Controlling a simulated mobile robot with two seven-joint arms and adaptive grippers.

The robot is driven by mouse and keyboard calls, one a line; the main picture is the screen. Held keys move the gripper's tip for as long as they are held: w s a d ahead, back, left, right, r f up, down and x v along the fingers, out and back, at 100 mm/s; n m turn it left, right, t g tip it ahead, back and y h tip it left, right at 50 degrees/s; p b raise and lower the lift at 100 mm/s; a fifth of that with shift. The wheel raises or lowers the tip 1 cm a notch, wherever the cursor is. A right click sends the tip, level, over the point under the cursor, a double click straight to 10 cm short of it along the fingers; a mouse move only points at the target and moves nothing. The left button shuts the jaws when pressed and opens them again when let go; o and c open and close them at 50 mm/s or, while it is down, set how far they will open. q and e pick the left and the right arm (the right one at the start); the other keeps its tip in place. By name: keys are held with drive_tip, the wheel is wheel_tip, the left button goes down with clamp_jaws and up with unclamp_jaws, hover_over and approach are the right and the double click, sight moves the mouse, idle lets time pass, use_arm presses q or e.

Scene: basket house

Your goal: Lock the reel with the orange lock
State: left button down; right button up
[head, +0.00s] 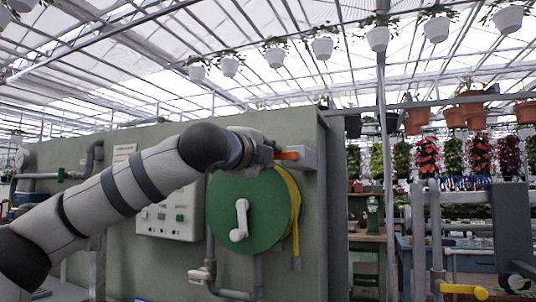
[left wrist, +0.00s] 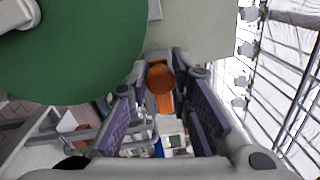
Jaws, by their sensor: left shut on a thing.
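The reel (head: 238,215) is a large green disc with a white crank and a yellow hose on its right rim, mounted on the grey-green wall. It also fills the upper left of the left wrist view (left wrist: 75,50). The orange lock (head: 287,155) sits at the reel's top, beside a grey bracket. In the left wrist view the lock (left wrist: 160,78) shows a round end and a flat bar between my fingers. My left gripper (left wrist: 163,92) is shut on it; in the head view the gripper (head: 266,153) is partly hidden by my wrist. My right gripper is not in view.
A white control box (head: 168,215) is on the wall left of the reel. Grey pipes (head: 235,293) run below it. The wall ends right of the reel. White pots hang overhead; a green stool (head: 364,272) and pipework with a yellow handle (head: 464,290) stand at right.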

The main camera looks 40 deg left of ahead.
use_arm(q)
drive_tip(key=shift+w+f, duration=0.1)
drive_tip(key=shift+f, duration=0.1)
idle(0.3)
drive_tip(key=c, duration=1.4)
unclamp_jaws()
drive_tip(key=shift+c, duration=0.2)
drive_tip(key=shift+r, duration=0.1)
drive_tip(key=v, duration=1.2)
